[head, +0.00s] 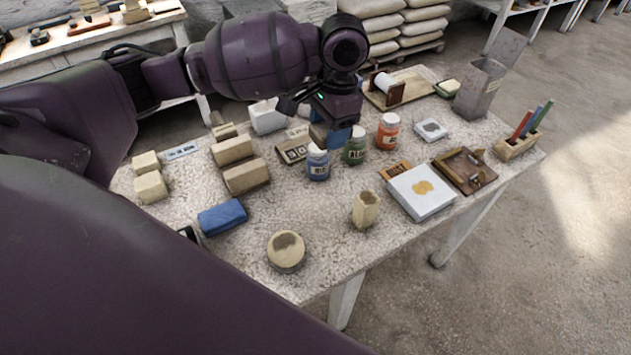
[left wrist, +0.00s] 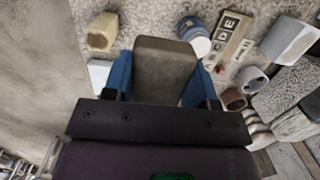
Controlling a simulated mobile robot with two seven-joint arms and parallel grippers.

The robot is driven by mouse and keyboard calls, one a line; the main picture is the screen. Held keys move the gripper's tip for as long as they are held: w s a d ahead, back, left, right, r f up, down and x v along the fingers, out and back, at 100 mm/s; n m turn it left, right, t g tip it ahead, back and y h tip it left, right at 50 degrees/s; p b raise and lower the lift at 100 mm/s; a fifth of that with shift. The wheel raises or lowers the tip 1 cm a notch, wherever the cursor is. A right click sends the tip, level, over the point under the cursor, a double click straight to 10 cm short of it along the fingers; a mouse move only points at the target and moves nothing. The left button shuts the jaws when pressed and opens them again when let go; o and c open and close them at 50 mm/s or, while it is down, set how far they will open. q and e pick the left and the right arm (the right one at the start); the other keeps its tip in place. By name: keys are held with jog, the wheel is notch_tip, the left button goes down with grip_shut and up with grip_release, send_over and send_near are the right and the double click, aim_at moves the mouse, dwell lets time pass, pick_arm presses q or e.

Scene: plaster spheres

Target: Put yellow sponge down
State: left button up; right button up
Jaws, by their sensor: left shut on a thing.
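My left gripper (head: 339,137) is above the worktable, over the area behind the paint jars. In the left wrist view its two blue fingers (left wrist: 158,82) are shut on the yellow sponge (left wrist: 163,72), a block that looks dull tan-grey in the shade with a darker brown edge. In the head view the sponge is mostly hidden by the fingers and wrist. I cannot tell whether it touches the table.
The speckled tabletop (head: 330,235) has free room at the front middle. Jars with blue (head: 318,161), green (head: 354,146) and orange (head: 388,130) contents stand close to the gripper. A blue block (head: 222,217), pale blocks (head: 246,176) and a metal bin (head: 479,88) stand around.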

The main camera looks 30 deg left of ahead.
pick_arm(q)
jog(key=b, duration=0.3)
send_over(324, 200)
jog(key=f, duration=1.3)
jog(key=shift+w+f, duration=0.1)
jog(key=shift+w, duration=0.15)
jog(key=shift+f, duration=0.6)
notch_tip(324, 200, down, 5)
jog(key=shift+b, duration=0.5)
jog(key=shift+f, duration=0.1)
jog(key=o, duration=0.8)
jog(key=shift+o, duration=0.2)
